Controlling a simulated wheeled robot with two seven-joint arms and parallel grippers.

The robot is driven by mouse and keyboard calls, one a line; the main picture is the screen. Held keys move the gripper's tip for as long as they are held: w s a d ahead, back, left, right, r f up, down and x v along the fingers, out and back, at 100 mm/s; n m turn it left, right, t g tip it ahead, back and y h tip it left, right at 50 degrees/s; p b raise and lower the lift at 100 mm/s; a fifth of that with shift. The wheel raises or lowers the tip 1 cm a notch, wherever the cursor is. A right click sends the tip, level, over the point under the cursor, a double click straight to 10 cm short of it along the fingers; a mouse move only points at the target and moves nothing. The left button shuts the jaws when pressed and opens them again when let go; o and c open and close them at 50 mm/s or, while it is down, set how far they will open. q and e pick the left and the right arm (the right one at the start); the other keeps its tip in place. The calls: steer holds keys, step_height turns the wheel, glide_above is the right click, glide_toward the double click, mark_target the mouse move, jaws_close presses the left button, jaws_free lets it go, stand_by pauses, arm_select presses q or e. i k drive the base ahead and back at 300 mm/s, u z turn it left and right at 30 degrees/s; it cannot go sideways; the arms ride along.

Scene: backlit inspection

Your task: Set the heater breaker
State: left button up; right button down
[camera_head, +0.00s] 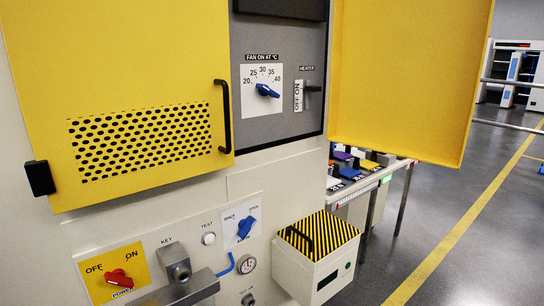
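The lever appears level with the word ON, the upper of the two words. The blue fan dial (267,91) is to its left. Neither of my grippers is in view, and nothing touches the breaker.
A yellow door (130,60) with a black handle (225,115) stands left of the panel. Another yellow door (405,75) is swung open on the right. Below are a red power knob (119,279), a blue knob (246,227) and a striped box (320,235).

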mark_target(308, 88)
steer(key=z, duration=2)
steer(key=i, duration=3.8)
steer(key=u, duration=4.25)
steer(key=i, duration=1)
steer(key=k, duration=0.5)
steer(key=u, duration=0.85)
